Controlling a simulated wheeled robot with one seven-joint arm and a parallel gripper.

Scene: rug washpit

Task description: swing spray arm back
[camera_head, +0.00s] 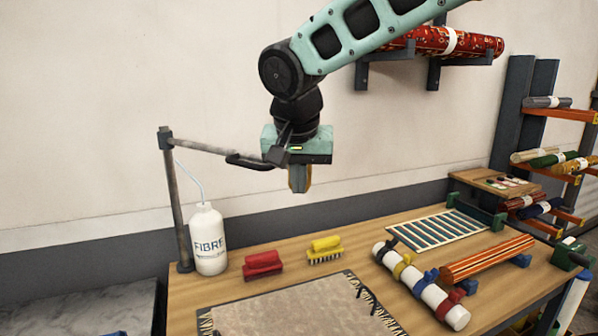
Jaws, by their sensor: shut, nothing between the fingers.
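The spray arm (205,147) is a thin grey bar reaching right from the top of an upright grey post (176,210) at the left back of the table. A black curved handle (248,161) hangs near its outer end. My gripper (299,182) points down just right of the handle, and its body overlaps the bar's end in the picture. Its fingers are shut with nothing between them. I cannot tell whether it touches the bar. A thin pale hose (192,178) runs beside the post to a white bottle marked FIBRE (209,240).
Wall brackets hold a red roll (455,42) at upper right.

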